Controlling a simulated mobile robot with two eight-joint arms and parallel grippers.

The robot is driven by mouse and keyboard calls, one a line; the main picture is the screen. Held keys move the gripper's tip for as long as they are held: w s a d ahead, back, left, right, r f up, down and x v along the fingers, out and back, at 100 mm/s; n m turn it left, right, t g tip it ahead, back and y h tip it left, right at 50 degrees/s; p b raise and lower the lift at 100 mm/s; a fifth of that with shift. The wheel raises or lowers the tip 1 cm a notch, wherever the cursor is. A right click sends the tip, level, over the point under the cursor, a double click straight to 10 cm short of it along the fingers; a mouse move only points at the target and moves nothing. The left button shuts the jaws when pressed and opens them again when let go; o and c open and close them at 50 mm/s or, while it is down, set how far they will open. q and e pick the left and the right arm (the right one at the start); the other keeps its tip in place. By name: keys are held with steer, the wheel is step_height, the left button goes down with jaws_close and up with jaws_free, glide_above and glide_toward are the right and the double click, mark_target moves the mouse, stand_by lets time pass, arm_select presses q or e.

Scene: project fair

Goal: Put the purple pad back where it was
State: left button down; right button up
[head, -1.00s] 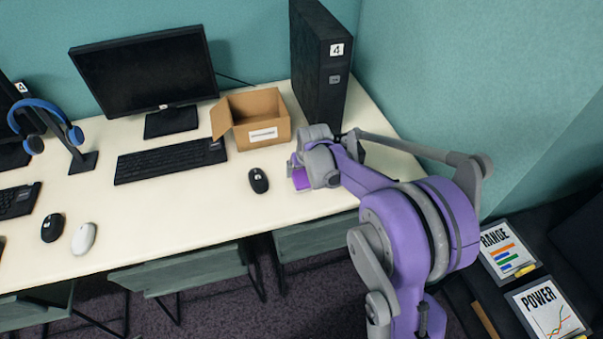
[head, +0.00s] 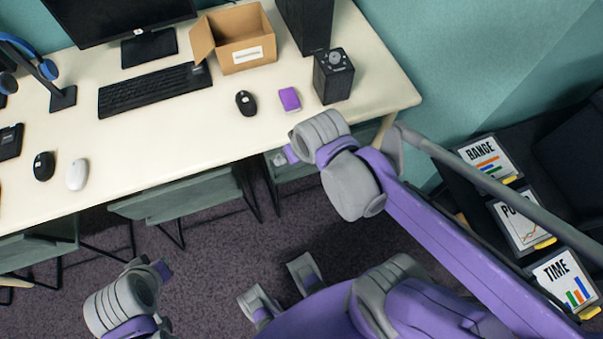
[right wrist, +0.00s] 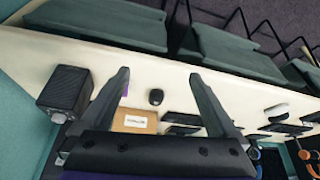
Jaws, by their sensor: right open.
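The purple pad (head: 289,99) lies flat on the white desk, between the black computer mouse (head: 246,103) and a black speaker-like box (head: 333,76). My right gripper (right wrist: 160,76) is open, with its two dark fingers wide apart and nothing between them. In the head view my right wrist is in front of the desk edge, clear of the pad. In the right wrist view only a purple sliver of the pad (right wrist: 125,89) shows beside one finger. My left wrist shows low at the left of the head view, away from the desk; its fingers are hidden.
An open cardboard box (head: 242,40) stands behind the pad, next to a keyboard (head: 155,88) and a tall black computer tower (head: 305,22). Green chairs (head: 180,192) are under the desk's front edge. Signs (head: 560,279) lie at the right.

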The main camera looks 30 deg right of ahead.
steer(key=s+a+f, duration=0.1)
steer(key=s+f, duration=0.1)
steer(key=s, duration=0.3)
steer(key=shift+s+a+f+n, duration=0.2)
steer(key=shift+s+a+n, duration=0.1)
steer(key=shift+a, duration=0.1)
steer(key=r+p, duration=0.2)
steer(key=w+r+p, duration=0.1)
steer(key=r+p, duration=0.1)
steer(key=shift+r, duration=0.2)
stand_by(0.3)
